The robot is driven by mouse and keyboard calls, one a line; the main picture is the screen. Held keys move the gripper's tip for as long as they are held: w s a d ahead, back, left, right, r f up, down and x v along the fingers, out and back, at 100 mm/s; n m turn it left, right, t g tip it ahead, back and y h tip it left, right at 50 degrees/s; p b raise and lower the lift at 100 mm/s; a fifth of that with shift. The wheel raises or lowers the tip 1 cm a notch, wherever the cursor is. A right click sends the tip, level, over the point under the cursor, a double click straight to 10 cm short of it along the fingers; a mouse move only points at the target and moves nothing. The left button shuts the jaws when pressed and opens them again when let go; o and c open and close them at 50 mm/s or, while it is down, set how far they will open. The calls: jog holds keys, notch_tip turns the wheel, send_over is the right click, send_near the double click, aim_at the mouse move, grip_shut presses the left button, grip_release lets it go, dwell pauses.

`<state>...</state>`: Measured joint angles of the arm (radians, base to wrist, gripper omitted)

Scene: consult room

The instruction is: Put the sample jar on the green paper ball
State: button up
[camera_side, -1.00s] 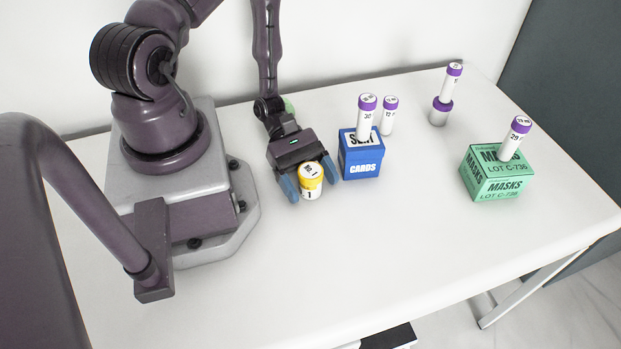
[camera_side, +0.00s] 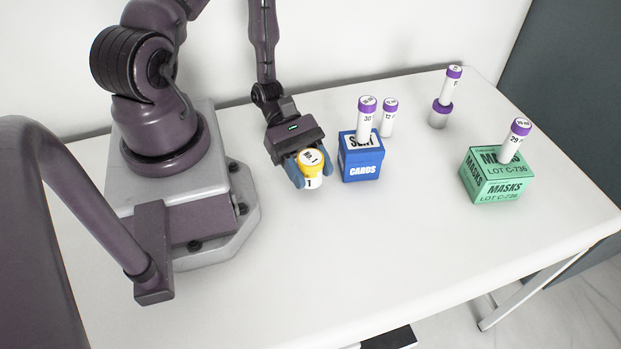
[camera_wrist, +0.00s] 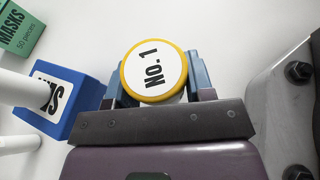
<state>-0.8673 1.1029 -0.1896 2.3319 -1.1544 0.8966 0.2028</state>
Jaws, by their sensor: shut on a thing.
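The sample jar (camera_side: 311,159) has a yellow-rimmed white lid and a white body. My gripper (camera_side: 309,172) is shut around it, with one blue finger on each side. The jar is upright and appears slightly above the white table, left of the blue box. In the wrist view the jar's lid (camera_wrist: 153,72), marked "No. 1", sits between the fingers. The green paper ball does not show in either view now; a bit of green showed behind my arm earlier, so it may be hidden there.
A green masks box (camera_side: 497,184) with a tube (camera_side: 514,140) stands farther right. The table's front middle is clear.

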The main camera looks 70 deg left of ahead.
aim_at(311, 157)
notch_tip(311, 157, up, 22)
jog(key=f, duration=0.1)
jog(key=s+a+f+m+g+y, duration=0.1)
jog(key=s+f+m+g, duration=0.2)
jog(key=s+m+g, duration=0.6)
jog(key=s+a+f+m+g+y, duration=0.1)
jog(key=s+a+m+g+y, duration=0.2)
jog(key=a+m+g+y, duration=0.6)
jog(key=w+a+r+m+t+y, duration=0.2)
jog(key=w+a+m+t+y, duration=0.35)
jog(key=m+y, duration=0.3)
jog(key=w+a+r+m+t+y, duration=0.3)
jog(key=w+a+m+t+y, duration=0.25)
jog(key=m+y, duration=0.3)
jog(key=shift+m+t+h, duration=0.4)
jog(key=shift+w+f, duration=0.2)
jog(key=shift+f, duration=9.5)
